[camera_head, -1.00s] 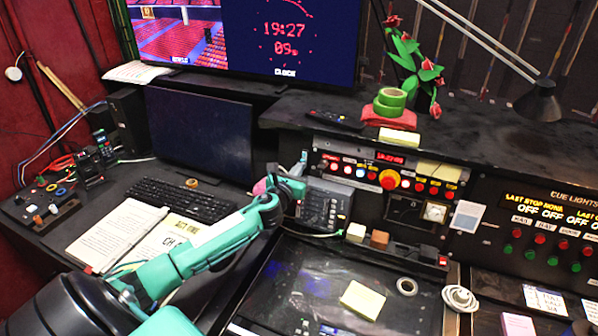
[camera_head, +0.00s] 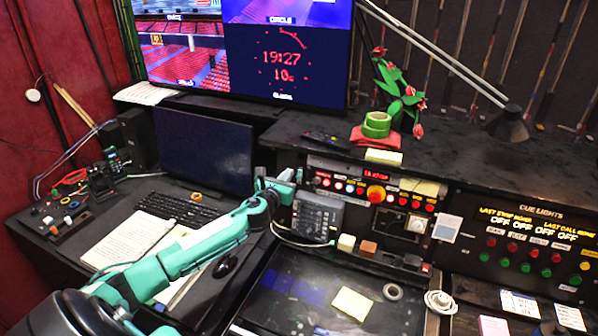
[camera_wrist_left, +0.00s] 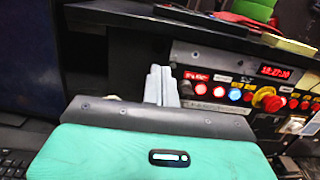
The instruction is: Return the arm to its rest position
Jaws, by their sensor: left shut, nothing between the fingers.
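My left arm is teal and reaches in from the lower left in the head view. My left gripper (camera_head: 290,177) is near the left end of the panel of lit buttons (camera_head: 371,189), in front of the shelf edge. In the left wrist view the grey fingers (camera_wrist_left: 161,86) are together with nothing between them. The button panel (camera_wrist_left: 245,91), with its red display and large red knob, is to their right there. I cannot tell from the views whether the fingers touch the panel; a gap seems to show. My right gripper is not in view.
A keypad box (camera_head: 317,216) stands just below the gripper. A laptop screen (camera_head: 203,150) and keyboard (camera_head: 172,208) are to the left. The cue lights panel (camera_head: 535,245) is at the right.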

